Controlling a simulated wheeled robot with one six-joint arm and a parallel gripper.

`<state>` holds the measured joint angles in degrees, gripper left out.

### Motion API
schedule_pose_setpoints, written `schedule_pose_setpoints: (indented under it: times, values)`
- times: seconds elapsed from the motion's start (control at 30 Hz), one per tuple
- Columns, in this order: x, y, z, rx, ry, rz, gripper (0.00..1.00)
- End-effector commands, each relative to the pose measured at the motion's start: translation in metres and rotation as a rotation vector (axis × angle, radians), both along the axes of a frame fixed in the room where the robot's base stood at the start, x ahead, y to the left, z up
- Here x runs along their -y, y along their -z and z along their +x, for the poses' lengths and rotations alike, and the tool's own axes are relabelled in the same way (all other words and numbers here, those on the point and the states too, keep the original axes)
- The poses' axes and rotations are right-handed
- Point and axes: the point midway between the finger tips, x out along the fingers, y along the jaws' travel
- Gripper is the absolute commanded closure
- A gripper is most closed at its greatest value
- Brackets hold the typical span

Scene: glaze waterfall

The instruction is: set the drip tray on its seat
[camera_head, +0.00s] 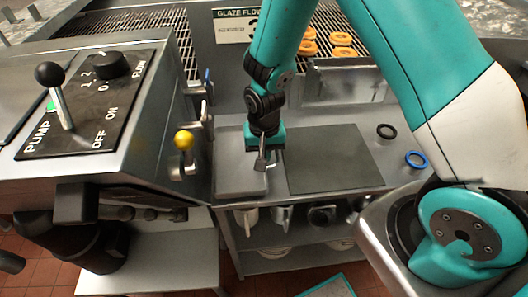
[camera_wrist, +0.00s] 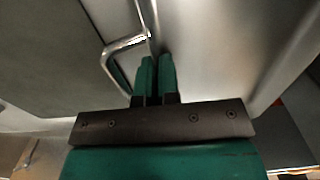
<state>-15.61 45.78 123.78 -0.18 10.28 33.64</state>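The drip tray appears to be the flat grey steel tray (camera_head: 228,181) on the bench, left of a dark square panel. A bent metal handle (camera_wrist: 122,43) rises by it in the wrist view. My gripper (camera_head: 262,150) points down over the tray's right side, at the handle. In the wrist view my gripper's (camera_wrist: 157,62) two green fingers are close together with a narrow gap, right beside the handle. I cannot tell whether the bar is between them. I cannot make out a separate seat; the tray appears to lie flat.
The dark panel (camera_head: 335,160) lies right of the tray. A black ring (camera_head: 386,131) and a blue ring (camera_head: 416,159) lie farther right. The pump console (camera_head: 90,105) and a yellow-knobbed valve (camera_head: 184,140) stand close on the left. Glazed rings (camera_head: 342,39) sit on the grate behind.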

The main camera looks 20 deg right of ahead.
Motion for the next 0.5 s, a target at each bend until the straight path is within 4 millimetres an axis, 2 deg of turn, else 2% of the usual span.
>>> schedule_pose_setpoints:
  times: [0.5]
  values:
    - [-0.0002,0.0078,0.0004,0.001,0.0,0.001,1.0]
